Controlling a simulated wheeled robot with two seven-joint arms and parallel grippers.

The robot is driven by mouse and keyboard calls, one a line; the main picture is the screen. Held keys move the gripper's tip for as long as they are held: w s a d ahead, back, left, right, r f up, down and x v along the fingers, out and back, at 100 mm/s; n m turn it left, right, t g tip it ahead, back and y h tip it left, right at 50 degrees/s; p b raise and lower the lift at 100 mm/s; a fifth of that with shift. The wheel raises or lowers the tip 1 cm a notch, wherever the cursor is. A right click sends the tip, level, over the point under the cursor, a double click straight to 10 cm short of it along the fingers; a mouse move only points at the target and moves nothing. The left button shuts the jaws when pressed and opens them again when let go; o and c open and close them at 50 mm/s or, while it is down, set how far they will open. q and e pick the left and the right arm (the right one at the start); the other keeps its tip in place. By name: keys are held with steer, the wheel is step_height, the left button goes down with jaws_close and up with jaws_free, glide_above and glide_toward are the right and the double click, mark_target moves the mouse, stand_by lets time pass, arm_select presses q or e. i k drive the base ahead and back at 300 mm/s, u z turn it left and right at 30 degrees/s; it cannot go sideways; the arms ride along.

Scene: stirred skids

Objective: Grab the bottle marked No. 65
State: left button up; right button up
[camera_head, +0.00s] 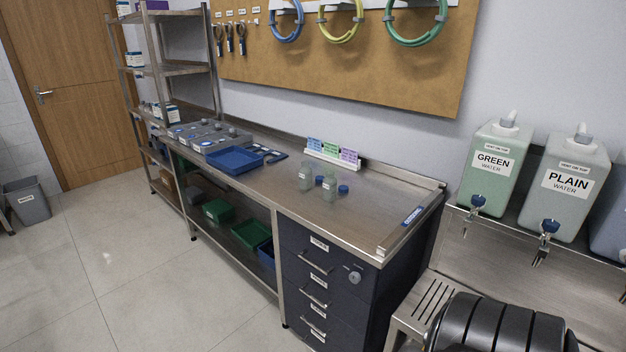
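Any numbers on the bottles are too small to read, so I cannot tell which is No. 65.
The steel bench (375,205) is clear right of the bottles. A blue tray (232,161) lies to the left, and a holder with coloured cards (331,152) stands behind. Drawers (320,285) are below. Green (489,165) and plain water tanks (566,190) stand at right.

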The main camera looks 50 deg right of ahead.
mark_target(305, 172)
steer(key=z, duration=1.85)
